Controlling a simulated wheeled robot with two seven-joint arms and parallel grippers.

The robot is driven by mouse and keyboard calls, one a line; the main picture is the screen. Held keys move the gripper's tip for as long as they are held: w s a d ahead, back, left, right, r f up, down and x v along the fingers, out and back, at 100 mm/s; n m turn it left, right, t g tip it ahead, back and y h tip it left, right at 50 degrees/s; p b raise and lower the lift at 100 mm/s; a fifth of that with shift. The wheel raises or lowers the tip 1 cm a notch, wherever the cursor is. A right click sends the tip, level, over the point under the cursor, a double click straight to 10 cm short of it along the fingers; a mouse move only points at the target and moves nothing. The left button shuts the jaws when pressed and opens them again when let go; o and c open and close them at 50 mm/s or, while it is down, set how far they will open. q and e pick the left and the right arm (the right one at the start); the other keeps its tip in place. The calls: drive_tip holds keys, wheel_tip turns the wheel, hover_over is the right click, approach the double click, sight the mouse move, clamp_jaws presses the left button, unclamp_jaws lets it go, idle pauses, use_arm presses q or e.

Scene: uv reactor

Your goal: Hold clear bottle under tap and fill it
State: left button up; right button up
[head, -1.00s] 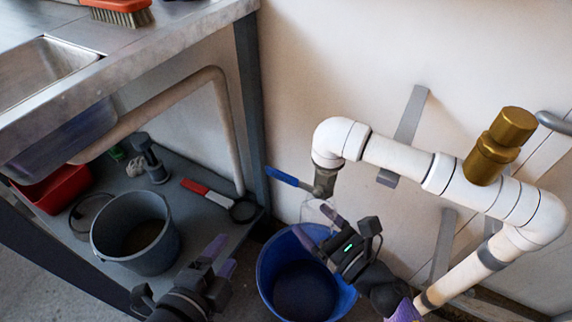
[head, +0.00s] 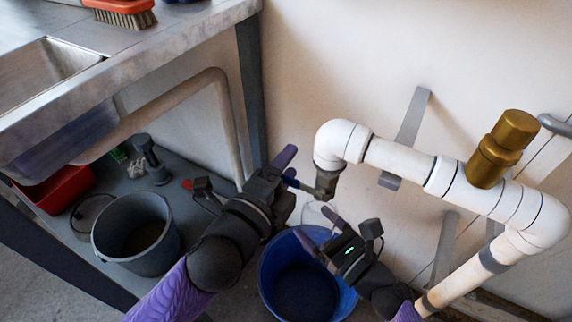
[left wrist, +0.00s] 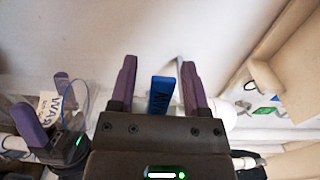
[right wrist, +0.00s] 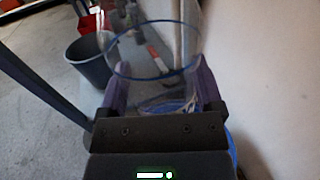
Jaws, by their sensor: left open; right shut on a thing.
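The tap (head: 326,184) hangs from the end of the white pipe, with a blue lever handle (head: 291,182) pointing left. My left gripper (head: 288,168) is open at the handle. In the left wrist view, the blue handle (left wrist: 160,95) lies between its two fingers, apart from both. My right gripper (head: 324,229) is shut on the clear bottle (head: 316,212), which is just below the tap and partly hidden by the fingers. In the right wrist view, the bottle (right wrist: 152,45) is see-through with a blue rim. I cannot tell whether any water is in it.
A blue bucket (head: 268,262) stands on the floor under my right gripper. White pipework (head: 400,160) with a brass fitting (head: 497,150) runs along the wall to the right.

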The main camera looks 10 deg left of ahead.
use_arm(q)
clamp_jaws()
idle(1.4)
